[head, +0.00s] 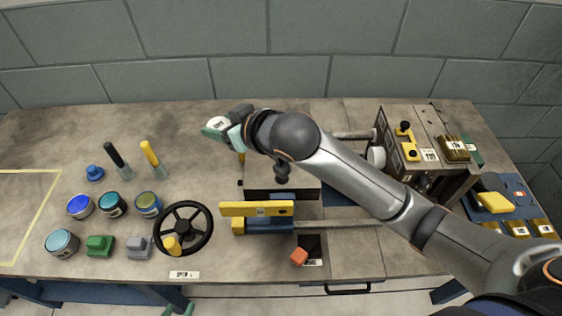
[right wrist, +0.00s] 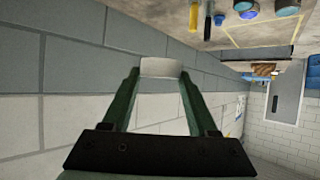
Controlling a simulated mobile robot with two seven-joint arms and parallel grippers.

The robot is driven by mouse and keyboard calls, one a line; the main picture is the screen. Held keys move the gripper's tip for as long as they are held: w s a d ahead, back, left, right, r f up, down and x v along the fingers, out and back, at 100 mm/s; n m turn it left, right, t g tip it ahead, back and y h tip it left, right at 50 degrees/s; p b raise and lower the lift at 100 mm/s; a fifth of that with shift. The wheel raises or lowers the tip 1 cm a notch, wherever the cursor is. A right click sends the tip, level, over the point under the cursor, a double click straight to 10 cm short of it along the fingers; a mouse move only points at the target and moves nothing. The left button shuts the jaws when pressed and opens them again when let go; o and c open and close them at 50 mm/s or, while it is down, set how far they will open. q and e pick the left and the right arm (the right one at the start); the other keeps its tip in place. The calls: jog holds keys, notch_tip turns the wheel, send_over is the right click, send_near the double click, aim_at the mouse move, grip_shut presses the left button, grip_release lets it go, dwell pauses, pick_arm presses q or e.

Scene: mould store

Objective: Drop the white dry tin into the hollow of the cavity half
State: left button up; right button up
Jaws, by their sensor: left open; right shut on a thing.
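My right gripper (head: 216,130) is shut on the white tin (head: 218,123), held near the back of the bench, left of the middle. In the right wrist view the tin (right wrist: 161,67) sits between the fingertips against the block wall. A dark block (head: 310,190) stands mid-bench behind a yellow bar, partly hidden by my right arm; it may be the cavity half, but I cannot see its hollow. Only the green fingertips of my left gripper (head: 178,310) show at the bottom edge, apart and empty, in front of the bench.
Several paint tins (head: 79,206), a black handwheel (head: 183,228) and two upright-handled tools stand at left. A machine block (head: 415,150) with a white round piece (head: 376,157) stands right. The back-left bench is clear.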

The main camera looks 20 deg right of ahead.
jog(key=d+f, duration=0.4)
jog(key=w+d+f, duration=0.1)
jog(key=d+f, duration=0.3)
jog(key=d, duration=0.1)
jog(key=d+f, duration=0.4)
jog(key=shift+w+d+f, duration=0.15)
jog(key=shift+w+d, duration=0.15)
jog(key=shift+w, duration=0.05)
jog(key=shift+f, duration=0.15)
jog(key=shift+f, duration=0.65)
jog(key=o, duration=1.3)
jog(key=shift+r, duration=0.4)
jog(key=v, duration=1.2)
jog(key=shift+r, duration=0.2)
